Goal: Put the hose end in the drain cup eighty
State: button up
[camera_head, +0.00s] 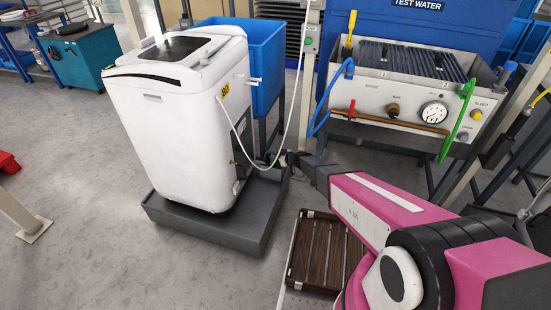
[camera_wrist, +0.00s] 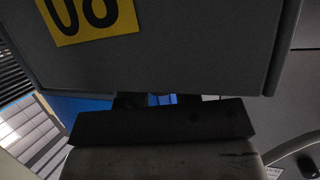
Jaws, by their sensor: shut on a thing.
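A thin white hose (camera_head: 230,125) runs from the right side of the white washing machine (camera_head: 165,130), loops down, and rises along a pale post. My gripper (camera_head: 284,160) is at the low part of this loop, right of the machine and above the grey tray (camera_head: 215,230). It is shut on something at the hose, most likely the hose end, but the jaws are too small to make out. In the wrist view, a grey panel (camera_wrist: 170,50) with a yellow label (camera_wrist: 90,15) reading 80 upside down is close ahead. The cup's opening is not clear.
A blue tub (camera_head: 262,60) stands behind the machine. A brown slatted platform (camera_head: 322,250) lies below my arm.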

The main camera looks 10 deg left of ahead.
jog(key=o, duration=0.9)
jog(key=shift+f, duration=0.1)
jog(key=shift+r, duration=0.2)
jog(key=s+d+r+m+g+h, duration=0.1)
jog(key=s+d+r+m+h, duration=0.3)
jog(key=s+d+r, duration=0.4)
jog(key=s+d+r+m+g+h, duration=0.2)
jog(key=s+d+r, duration=0.7)
jog(key=d, duration=1.2)
jog(key=s+d+r+m+g+h, duration=0.1)
jog(key=s+d+r+m+h, duration=0.5)
jog(key=d, duration=0.9)
jog(key=shift+s+d+r+m+g+h, duration=0.15)
jog(key=shift+s+r+m, duration=0.25)
jog(key=shift+r, duration=0.25)
jog(key=shift+s+r+m+g+h, duration=0.1)
jog(key=shift+s+r+m, duration=0.25)
jog(key=shift+r, duration=0.3)
jog(key=shift+s+d+r+m+g+h, duration=0.15)
jog(key=shift+s+r+m, duration=0.25)
jog(key=shift+r, duration=0.25)
